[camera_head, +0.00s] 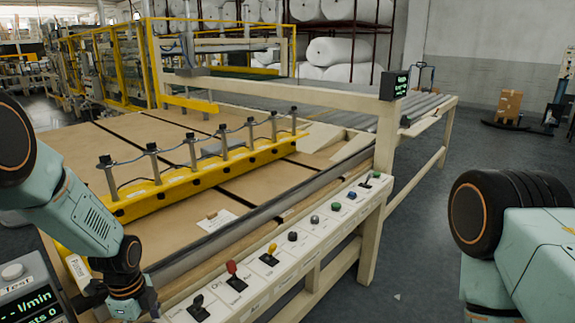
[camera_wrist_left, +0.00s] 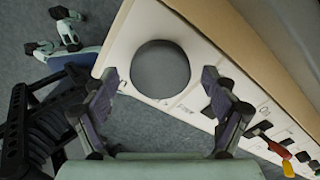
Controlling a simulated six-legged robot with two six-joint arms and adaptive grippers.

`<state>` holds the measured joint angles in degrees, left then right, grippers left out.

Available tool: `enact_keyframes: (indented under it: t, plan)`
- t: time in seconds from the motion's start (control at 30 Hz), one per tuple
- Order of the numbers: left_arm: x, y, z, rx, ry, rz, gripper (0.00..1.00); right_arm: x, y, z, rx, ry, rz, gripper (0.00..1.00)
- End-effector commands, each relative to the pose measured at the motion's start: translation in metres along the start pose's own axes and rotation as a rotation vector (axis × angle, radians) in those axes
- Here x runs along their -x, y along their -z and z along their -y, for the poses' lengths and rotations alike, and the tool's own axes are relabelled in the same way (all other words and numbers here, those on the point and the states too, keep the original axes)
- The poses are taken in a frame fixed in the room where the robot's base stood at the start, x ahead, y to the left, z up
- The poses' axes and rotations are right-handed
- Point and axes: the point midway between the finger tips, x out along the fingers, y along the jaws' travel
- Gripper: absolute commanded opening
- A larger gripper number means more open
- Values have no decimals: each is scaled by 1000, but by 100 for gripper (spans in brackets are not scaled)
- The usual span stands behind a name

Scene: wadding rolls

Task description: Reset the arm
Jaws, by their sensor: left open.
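My left arm (camera_head: 75,205) comes in from the left in the head view, and its wrist is low by the near end of a white control panel (camera_head: 254,275). In the left wrist view my left gripper (camera_wrist_left: 160,77) is open, with its two fingers apart. A dark grey round knob or button (camera_wrist_left: 160,66) on the panel shows between and beyond the fingertips. I cannot tell whether the fingers touch it. My right arm (camera_head: 535,240) is at the right edge of the head view; its gripper is out of frame.
The panel carries a black lever (camera_head: 198,308), a red lever (camera_head: 233,272), a yellow lever (camera_head: 270,254) and several coloured buttons. Behind it, a yellow bar (camera_head: 200,174) with upright posts crosses the machine bed. White rolls (camera_head: 337,51) are at the back.

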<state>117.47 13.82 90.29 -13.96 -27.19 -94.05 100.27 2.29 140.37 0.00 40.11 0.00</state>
Motion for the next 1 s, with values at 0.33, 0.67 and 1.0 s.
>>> enact_keyframes:
  t: [0.33, 0.67, 1.0]
  plan:
    - [0, 0, 0, 288, -1, 0, 86, 7, 0, 0, 0, 0, 0, 40]
    - [1, 0, 0, 562, 0, 0, 86, 14, 0, 0, 0, 0, 0, 40]
    - [0, 0, 0, 829, 0, 0, 86, 20, 0, 0, 0, 0, 0, 40]
